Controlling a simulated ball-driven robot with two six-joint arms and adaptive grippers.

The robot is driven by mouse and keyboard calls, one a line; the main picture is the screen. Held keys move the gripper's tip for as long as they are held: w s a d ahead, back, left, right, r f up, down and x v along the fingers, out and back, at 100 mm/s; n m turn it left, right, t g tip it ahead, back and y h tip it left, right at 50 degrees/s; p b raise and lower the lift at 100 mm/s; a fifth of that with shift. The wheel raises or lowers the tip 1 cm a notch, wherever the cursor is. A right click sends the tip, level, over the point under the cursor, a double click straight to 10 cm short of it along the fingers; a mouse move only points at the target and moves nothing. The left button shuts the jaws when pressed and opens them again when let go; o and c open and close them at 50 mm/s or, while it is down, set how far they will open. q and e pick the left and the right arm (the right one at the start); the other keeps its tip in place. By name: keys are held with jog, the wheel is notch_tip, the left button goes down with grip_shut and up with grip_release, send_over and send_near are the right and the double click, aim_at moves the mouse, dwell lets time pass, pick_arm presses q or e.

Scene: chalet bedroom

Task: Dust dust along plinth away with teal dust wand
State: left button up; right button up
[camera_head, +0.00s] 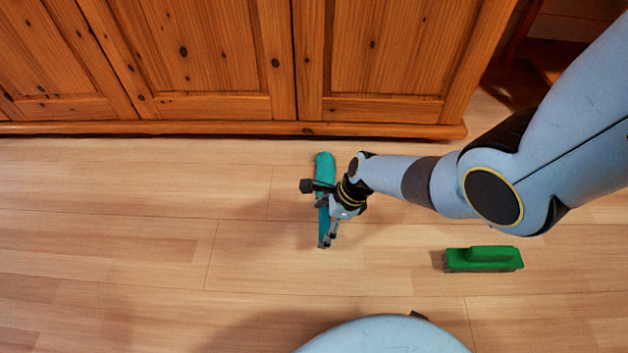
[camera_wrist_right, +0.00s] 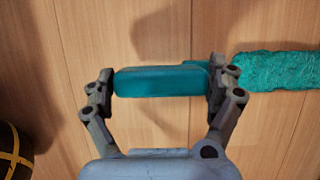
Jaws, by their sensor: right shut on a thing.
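The teal dust wand (camera_head: 325,168) is in my right gripper (camera_head: 326,238), over the floor in front of the cabinet. In the right wrist view, my right gripper (camera_wrist_right: 160,82) has one finger at each end of the wand's smooth handle (camera_wrist_right: 165,82). The wand's fluffy head (camera_wrist_right: 280,70) extends past the finger on the right. In the head view the head points at the plinth (camera_head: 230,128), with a strip of floor showing between them. I cannot make out dust along the plinth; only a dark line shows under it. My left gripper is not in view.
A green brush (camera_head: 485,257) lies on the wooden floor to the right, below my right arm. The pine cabinet (camera_head: 200,50) fills the back. The floor on the left is clear. Dark wooden furniture (camera_head: 560,45) stands at the top right.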

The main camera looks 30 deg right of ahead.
jog(key=shift+w+a, duration=0.55)
jog(key=shift+a, duration=0.25)
jog(key=shift+w+a, duration=0.5)
jog(key=shift+a, duration=0.25)
jog(key=shift+w+a+b, duration=0.2)
jog(key=shift+w+a, duration=0.35)
jog(key=shift+a, duration=0.3)
jog(key=shift+w+a+b, duration=0.15)
jog(key=shift+w+a, duration=0.4)
jog(key=shift+a, duration=0.25)
jog(key=shift+w+a+f+b, duration=0.1)
jog(key=shift+w+a+b, duration=0.2)
jog(key=shift+w+a, duration=0.55)
jog(key=shift+w+a+f+b, duration=0.1)
jog(key=shift+w+a+b, duration=0.25)
jog(key=shift+a, duration=0.75)
jog(key=shift+w+a+b, duration=0.2)
jog(key=shift+w+a, duration=0.55)
jog(key=shift+a, duration=0.25)
jog(key=shift+r, duration=0.15)
